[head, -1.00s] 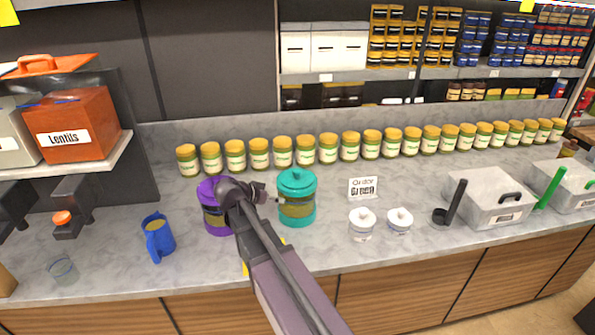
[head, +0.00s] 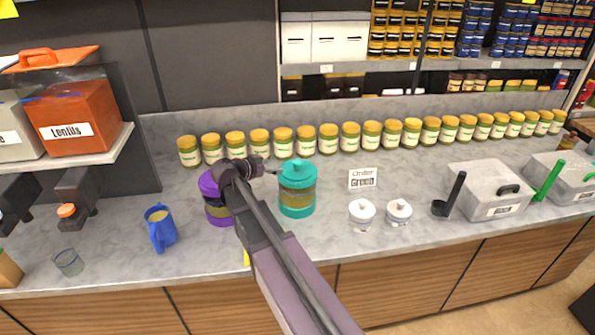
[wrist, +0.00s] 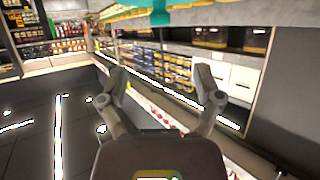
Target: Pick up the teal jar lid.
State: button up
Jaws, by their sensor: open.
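The teal jar lid (head: 297,174) sits on a jar with a teal base (head: 297,208) on the counter, right of a purple-lidded jar (head: 212,208). The lid has a small knob on top. My gripper (head: 265,167) is close beside the lid on its left, at about lid height in the picture, holding nothing. In the wrist view my gripper (wrist: 160,80) shows its two fingers spread apart with nothing between them. A teal strip (wrist: 160,14), likely the lid, shows at the top edge there, beyond the fingertips. Part of the purple-lidded jar is hidden by my arm.
A row of yellow-lidded jars (head: 306,140) stands behind. A blue mug (head: 160,230) and a glass (head: 68,263) are at left. A sign (head: 363,179) and two small white pots (head: 362,215) are at right, then grey bins (head: 490,188).

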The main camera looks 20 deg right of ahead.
aim_at(294, 163)
jog(key=b+x, duration=0.2)
jog(key=x, duration=0.5)
jog(key=shift+w+d+f, duration=0.1)
jog(key=shift+d+f, duration=0.05)
jog(key=shift+d, duration=0.05)
jog(key=shift+b+x, duration=1.3)
jog(key=shift+x, duration=1.25)
jog(key=shift+a+f, duration=0.1)
grip_shut()
